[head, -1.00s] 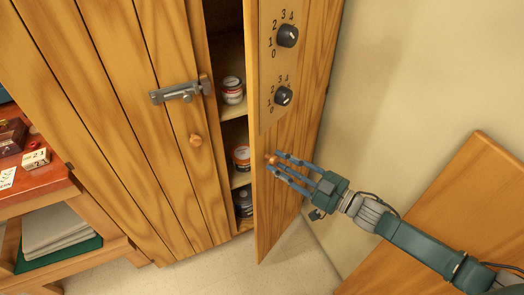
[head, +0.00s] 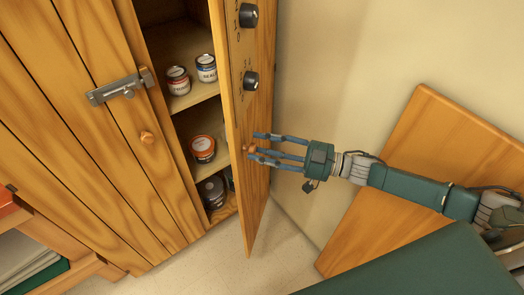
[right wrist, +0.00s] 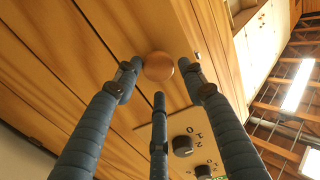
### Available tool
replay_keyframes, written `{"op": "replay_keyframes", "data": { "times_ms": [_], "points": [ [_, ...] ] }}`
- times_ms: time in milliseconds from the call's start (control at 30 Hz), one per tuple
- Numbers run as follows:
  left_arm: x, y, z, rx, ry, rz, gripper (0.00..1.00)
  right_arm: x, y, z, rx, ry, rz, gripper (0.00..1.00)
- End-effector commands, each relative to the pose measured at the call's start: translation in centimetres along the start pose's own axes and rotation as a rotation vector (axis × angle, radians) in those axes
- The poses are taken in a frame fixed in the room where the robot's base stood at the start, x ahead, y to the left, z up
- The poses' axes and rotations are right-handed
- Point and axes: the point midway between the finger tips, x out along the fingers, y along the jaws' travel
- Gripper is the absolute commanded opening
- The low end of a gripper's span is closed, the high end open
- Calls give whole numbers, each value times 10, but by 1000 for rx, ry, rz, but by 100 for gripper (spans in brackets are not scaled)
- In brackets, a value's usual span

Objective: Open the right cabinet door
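The right cabinet door (head: 252,195) stands ajar, swung out toward the right. It carries a round wooden knob (head: 248,149) on its outer face, and the knob also shows in the right wrist view (right wrist: 158,66). My left gripper is not in view.
Shelves inside hold several cans, including an orange one (head: 202,148) and a dark one (head: 212,191). A panel with dials (head: 250,80) is on the right door. A wall (head: 335,100) and a wooden board (head: 430,150) lie to the right. A bench (head: 40,245) stands left.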

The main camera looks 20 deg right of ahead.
Motion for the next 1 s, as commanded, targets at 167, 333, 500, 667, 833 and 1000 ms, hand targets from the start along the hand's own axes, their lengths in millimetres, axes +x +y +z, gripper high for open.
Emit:
{"op": "replay_keyframes", "data": {
  "times_ms": [167,333,500,667,833,1000],
  "points": [
    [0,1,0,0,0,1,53,0,-1,2,1,-4,-1,50],
    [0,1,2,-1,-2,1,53,-1,-2,3,2,-8,0,50],
    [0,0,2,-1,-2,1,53,-1,-2,-15,-1,-8,-2,50],
    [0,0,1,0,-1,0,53,0,-2,-49,-2,-4,-5,50],
    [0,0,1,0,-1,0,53,1,-2,-79,-2,-4,-3,50],
    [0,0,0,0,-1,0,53,1,-1,-95,0,-4,-2,50]
  ]
}}
